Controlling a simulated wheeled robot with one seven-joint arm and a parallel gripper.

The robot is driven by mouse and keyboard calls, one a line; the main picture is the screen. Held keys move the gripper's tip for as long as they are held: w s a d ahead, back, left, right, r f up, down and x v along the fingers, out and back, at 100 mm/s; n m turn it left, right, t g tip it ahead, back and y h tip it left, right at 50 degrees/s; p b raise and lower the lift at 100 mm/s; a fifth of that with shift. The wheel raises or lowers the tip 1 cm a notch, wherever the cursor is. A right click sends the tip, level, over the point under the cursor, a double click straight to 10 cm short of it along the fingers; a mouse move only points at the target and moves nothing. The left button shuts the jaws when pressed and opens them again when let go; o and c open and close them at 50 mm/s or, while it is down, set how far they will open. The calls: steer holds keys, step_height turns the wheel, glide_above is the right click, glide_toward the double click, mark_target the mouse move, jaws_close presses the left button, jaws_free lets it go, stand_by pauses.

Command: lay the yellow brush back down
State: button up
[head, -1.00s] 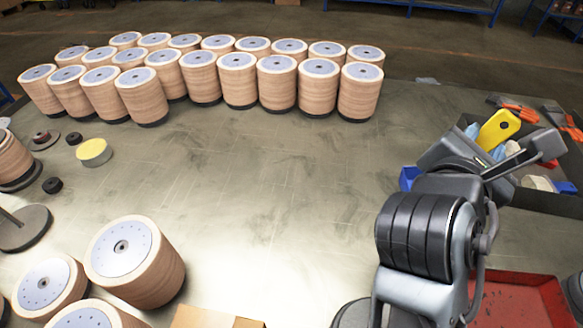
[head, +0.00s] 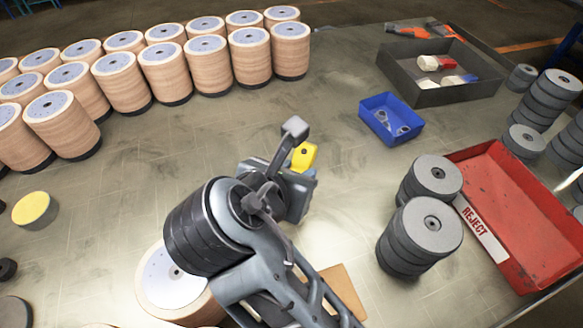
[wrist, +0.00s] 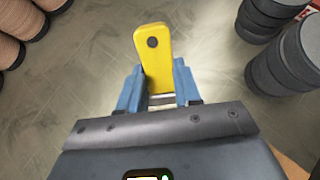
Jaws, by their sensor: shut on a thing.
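The yellow brush (wrist: 153,55) is held between the two blue fingers of my gripper (wrist: 158,88) in the wrist view. Its flat yellow part with a dark round spot points away from the gripper. In the head view only a yellow piece of the brush (head: 305,156) shows past my gripper (head: 290,185), and the arm hides the rest. The brush is over a bare stretch of the grey table (head: 330,110). I cannot tell its height above the surface.
Stacks of grey discs (head: 420,235) stand right of my gripper, beside a red REJECT tray (head: 520,225). A blue bin (head: 391,118) and a dark tray (head: 440,92) lie behind. Wood-coloured disc stacks (head: 178,73) fill the back left. A cardboard piece (head: 345,290) lies in front.

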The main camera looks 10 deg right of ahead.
steer(key=shift+d+f, duration=0.15)
steer(key=shift+f, duration=3.1)
steer(key=o, duration=1.1)
steer(key=shift+v, duration=3.9)
